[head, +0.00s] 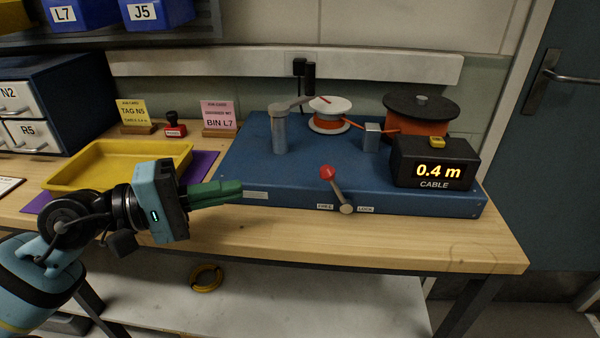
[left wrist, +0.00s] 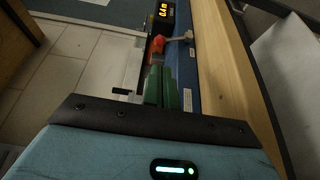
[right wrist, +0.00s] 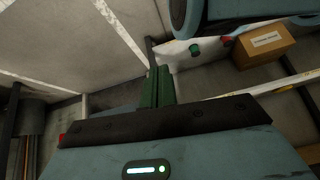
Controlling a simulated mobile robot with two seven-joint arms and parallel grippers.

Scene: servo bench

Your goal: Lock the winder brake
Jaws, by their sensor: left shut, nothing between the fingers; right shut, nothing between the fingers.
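The blue winder (head: 290,185) sits on the bench. Its brake lever (head: 338,194) has a red knob (head: 327,172) and leans up and left from its pivot, towards the FREE label (head: 325,206) side. The LOCK label (head: 365,209) is right of the pivot. My left gripper (head: 241,189) is shut and empty at the winder's front left, its green fingers pointing right, apart from the knob. In the left wrist view the red knob (left wrist: 157,44) shows beyond the fingertips (left wrist: 160,70). My right gripper (right wrist: 159,70) is shut and empty, away from the winder, seen only in its own wrist view.
The display (head: 434,165) reads 0.4 m at the winder's right. A crank post (head: 280,132), a small spool (head: 330,112) and a large reel (head: 420,108) stand on the winder. A yellow tray (head: 75,172) lies at left. A cardboard box (right wrist: 265,45) shows in the right wrist view.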

